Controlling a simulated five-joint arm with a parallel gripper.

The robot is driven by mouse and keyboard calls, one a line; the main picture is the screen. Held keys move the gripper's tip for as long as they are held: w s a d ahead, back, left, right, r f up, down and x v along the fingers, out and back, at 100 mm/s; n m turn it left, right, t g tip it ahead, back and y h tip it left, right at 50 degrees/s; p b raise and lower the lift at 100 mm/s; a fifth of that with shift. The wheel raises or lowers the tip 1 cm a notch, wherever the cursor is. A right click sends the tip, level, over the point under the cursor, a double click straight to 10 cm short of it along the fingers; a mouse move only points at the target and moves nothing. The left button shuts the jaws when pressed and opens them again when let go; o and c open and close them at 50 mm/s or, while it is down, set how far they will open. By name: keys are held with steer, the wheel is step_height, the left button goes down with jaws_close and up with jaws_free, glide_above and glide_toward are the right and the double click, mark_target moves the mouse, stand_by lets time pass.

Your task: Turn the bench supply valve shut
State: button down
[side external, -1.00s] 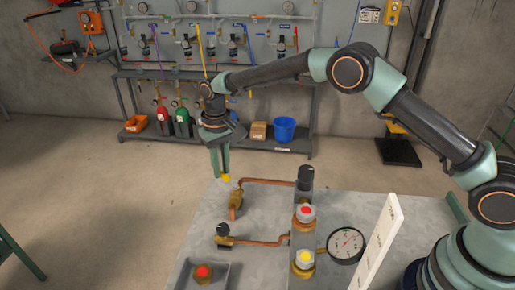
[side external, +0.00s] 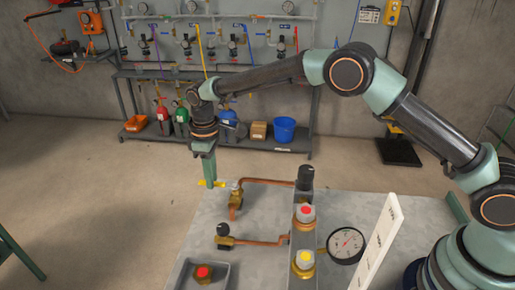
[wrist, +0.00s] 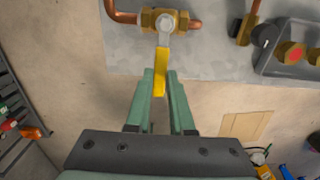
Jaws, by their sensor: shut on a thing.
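The bench supply valve (side external: 236,197) is a brass body in a copper pipe near the bench's left edge; it shows at the top of the wrist view (wrist: 165,20). Its yellow lever (wrist: 161,62) stands about square across the pipe, pointing out past the bench edge. In the side view the lever (side external: 220,184) points left. My gripper (wrist: 161,84) is shut on the lever's outer part, one green finger on each side. In the side view my gripper (side external: 210,182) points down, and its fingers hide part of the lever.
A second brass valve with a black knob (side external: 223,229) sits nearer the front. A black-topped post (side external: 305,178), red and yellow capped fittings, a gauge (side external: 345,245) and a white panel (side external: 381,245) stand to the right. Open floor lies left of the bench.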

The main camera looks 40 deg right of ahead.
steer(key=shift+a+r, duration=0.1)
steer(key=shift+a, duration=0.05)
stand_by(0.3)
steer(key=c, duration=0.8)
jaws_free()
step_height(320, 180, up, 12)
